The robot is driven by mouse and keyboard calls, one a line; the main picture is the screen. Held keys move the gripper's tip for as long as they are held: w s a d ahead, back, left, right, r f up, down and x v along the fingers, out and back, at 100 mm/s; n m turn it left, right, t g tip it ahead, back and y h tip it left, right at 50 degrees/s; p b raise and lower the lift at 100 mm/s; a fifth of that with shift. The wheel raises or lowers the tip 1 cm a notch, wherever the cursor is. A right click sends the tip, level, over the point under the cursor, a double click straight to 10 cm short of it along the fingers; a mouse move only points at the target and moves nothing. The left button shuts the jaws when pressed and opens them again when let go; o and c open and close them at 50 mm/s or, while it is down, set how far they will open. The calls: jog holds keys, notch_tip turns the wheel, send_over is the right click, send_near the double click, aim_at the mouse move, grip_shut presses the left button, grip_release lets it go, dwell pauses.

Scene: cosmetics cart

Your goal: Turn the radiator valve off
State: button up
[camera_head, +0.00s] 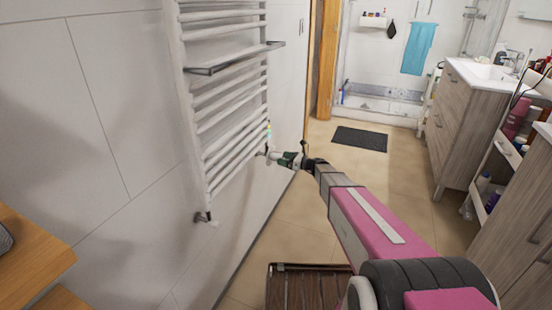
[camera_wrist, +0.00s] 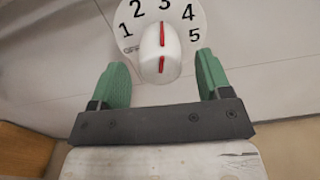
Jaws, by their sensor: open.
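The white towel radiator (camera_head: 232,115) is fixed to the wall at left in the head view. The radiator valve (camera_head: 272,154) is at its lower right end, small in that view. In the wrist view, its white knob (camera_wrist: 160,60) has a red line pointing up towards the 3 on a dial (camera_wrist: 130,22) numbered 1 to 5. My gripper (camera_head: 290,159) is at the valve. In the wrist view, its green fingers (camera_wrist: 163,67) are open on the left and right of the knob, with visible gaps on both sides. Contact with the knob is not visible.
A wooden shelf (camera_head: 30,245) is at the lower left. A slatted wooden piece (camera_head: 305,290) stands at the bottom, below my arm. A dark mat (camera_head: 360,139) lies on the floor. A washbasin cabinet (camera_head: 462,125) and a bottle cart (camera_head: 495,180) stand at right.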

aim_at(276, 157)
jog(key=shift+x, duration=2.3)
jog(key=c, duration=0.9)
